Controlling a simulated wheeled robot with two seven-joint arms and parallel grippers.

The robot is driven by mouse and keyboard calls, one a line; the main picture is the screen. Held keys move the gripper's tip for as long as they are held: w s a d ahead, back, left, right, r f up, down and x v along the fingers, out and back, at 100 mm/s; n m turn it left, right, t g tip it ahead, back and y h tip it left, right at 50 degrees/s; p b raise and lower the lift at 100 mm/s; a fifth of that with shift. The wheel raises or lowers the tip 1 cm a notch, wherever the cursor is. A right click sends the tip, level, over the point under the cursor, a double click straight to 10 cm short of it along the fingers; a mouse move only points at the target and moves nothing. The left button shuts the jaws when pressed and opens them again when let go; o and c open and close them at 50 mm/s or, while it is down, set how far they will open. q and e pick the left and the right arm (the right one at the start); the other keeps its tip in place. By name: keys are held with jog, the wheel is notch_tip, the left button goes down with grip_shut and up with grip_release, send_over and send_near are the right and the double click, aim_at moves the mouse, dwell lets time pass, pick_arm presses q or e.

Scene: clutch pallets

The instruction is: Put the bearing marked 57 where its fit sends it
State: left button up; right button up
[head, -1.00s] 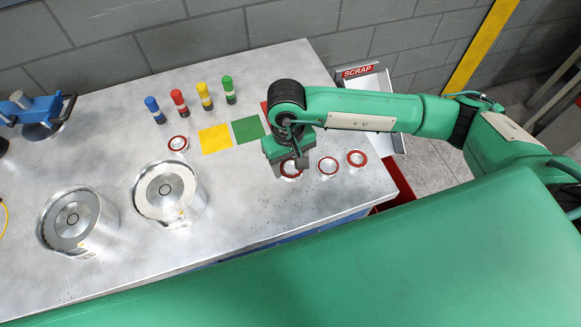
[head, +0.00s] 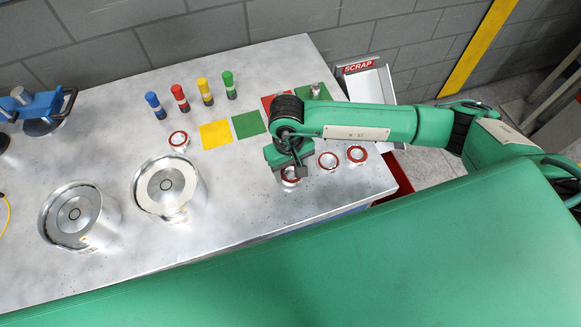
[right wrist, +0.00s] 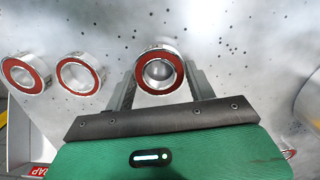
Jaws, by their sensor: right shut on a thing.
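My right gripper (head: 291,170) is low over the table's right part, pointing down. Its fingers are shut on a bearing with a red ring (head: 291,182). The right wrist view shows this bearing (right wrist: 160,53) between the two fingers (right wrist: 160,75). Two similar red-ringed bearings stand beside it, one nearer (head: 328,160) and one farther right (head: 356,155). Another bearing (head: 179,140) lies left of the yellow pad. I cannot read any number on the bearings. My left gripper is not in view.
Two metal housings (head: 165,187) (head: 74,214) stand at left. Yellow (head: 215,134), green (head: 248,125), red (head: 272,101) and second green (head: 318,89) pads lie behind; a small silver part (head: 315,90) is on the last. Several coloured posts (head: 205,92) and a SCRAP bin (head: 385,82) stand farther back.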

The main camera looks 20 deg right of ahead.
jog(key=shift+f+b, duration=0.35)
jog(key=shift+b, duration=0.1)
jog(key=o, duration=1.2)
jog(key=shift+r, duration=0.1)
jog(key=shift+r+p, duration=0.9)
jog(key=shift+p, duration=0.35)
jog(key=shift+w+r+b, duration=0.15)
jog(key=shift+r+b, duration=0.55)
jog(key=shift+b, duration=0.25)
jog(key=shift+w+a+r+b, duration=0.15)
jog(key=shift+r+b, duration=0.7)
jog(key=shift+r, duration=1.65)
jog(key=shift+w+d+r+b, duration=0.15)
jog(key=shift+r+b, duration=0.65)
jog(key=shift+r, duration=1.65)
jog(key=shift+a, duration=0.1)
